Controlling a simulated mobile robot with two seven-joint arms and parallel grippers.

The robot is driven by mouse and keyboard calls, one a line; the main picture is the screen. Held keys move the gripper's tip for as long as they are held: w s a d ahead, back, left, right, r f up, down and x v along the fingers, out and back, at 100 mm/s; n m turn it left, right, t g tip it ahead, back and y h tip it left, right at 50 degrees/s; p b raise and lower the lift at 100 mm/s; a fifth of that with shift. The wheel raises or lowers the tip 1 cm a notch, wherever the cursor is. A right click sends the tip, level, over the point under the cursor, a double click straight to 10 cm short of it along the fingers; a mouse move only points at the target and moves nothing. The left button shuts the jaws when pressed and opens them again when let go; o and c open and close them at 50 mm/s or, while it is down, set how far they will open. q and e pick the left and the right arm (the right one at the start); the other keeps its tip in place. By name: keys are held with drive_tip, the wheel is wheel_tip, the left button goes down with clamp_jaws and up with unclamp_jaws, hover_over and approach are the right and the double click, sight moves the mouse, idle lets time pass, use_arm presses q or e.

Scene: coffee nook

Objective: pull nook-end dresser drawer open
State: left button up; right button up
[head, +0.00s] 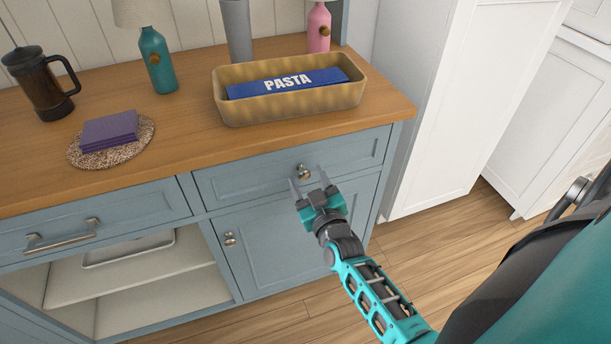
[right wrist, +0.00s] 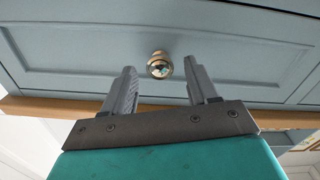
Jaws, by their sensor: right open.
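The blue-grey dresser's right-hand drawer (head: 260,172) is shut, flush with the front under the wooden top. A round metal knob (head: 304,172) sits at its middle. My right gripper (head: 307,180) is open in front of this drawer, its two fingers pointing at the front, one on each side of the knob. In the right wrist view the knob (right wrist: 159,65) shows between and just beyond the fingertips (right wrist: 160,72) against the drawer front (right wrist: 90,45). The fingers do not touch the knob there. My left gripper is in neither view.
On the top (head: 185,122) stand a pasta tray (head: 290,110), a teal lamp (head: 157,62), a French press (head: 40,85) and purple napkins on a woven mat (head: 148,137). A bar-handled drawer (head: 110,213) and a knobbed door (head: 290,240) are nearby. Wood floor (head: 430,250) lies clear at right.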

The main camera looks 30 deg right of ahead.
drive_tip(key=shift+s, duration=0.1)
clamp_jaws()
idle(0.4)
